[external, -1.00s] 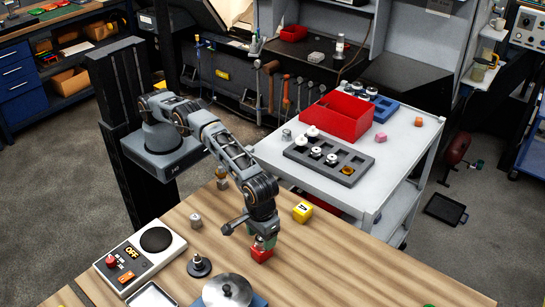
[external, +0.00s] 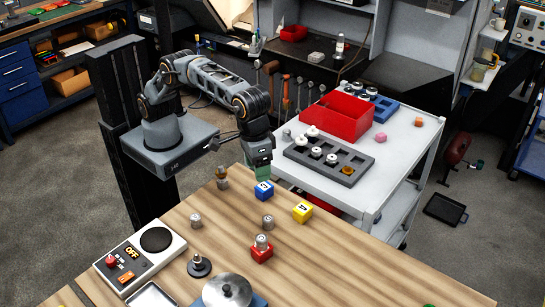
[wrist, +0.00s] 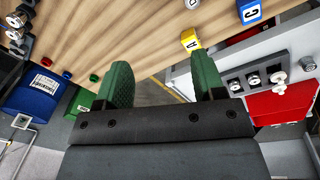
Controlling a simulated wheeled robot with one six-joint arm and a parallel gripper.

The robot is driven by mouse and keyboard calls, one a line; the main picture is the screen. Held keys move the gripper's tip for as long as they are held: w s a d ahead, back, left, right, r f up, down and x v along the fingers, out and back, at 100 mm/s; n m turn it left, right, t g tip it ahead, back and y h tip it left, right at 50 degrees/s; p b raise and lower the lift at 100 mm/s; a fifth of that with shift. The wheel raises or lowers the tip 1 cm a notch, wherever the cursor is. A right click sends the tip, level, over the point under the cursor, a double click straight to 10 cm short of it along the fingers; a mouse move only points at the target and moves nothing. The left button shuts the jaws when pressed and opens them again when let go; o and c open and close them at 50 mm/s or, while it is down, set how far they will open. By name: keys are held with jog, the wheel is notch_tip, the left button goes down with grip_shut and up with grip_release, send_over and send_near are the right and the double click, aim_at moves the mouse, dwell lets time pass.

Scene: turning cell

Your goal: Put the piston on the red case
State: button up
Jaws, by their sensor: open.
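The red case (external: 262,254) stands on the wooden table. A small grey metal piston (external: 262,240) sits upright on top of it. My gripper (external: 259,175) is raised well away from the case, above the table's far edge, beyond the blue block. In the wrist view its two green fingers (wrist: 163,78) are apart with nothing between them. I cannot make out the red case in the wrist view.
Similar grey metal parts (external: 268,222) (external: 196,220) stand on the table. A blue block (external: 264,190) and a yellow block (external: 302,211) are near the far edge. The grey cart (external: 392,160) carries a red bin (external: 342,113) and a dark slotted tray (external: 352,172).

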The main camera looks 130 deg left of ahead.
jog(key=s+a+r+m+t, duration=0.1)
jog(key=s+a+r+m, duration=0.2)
jog(key=s, duration=0.5)
jog(key=s+a+r+m+t, duration=0.1)
jog(key=s+a+r+m, duration=0.25)
jog(key=s, duration=0.45)
jog(key=s+a+f+m, duration=0.1)
jog(key=s+f+m, duration=0.2)
jog(key=s, duration=0.6)
jog(key=s+a+f+m+t, duration=0.1)
jog(key=s+f+m, duration=0.2)
jog(key=s, duration=0.5)
jog(key=shift+s+a+f+t, duration=0.3)
jog(key=shift+s+a+f, duration=0.1)
jog(key=shift+f, duration=0.45)
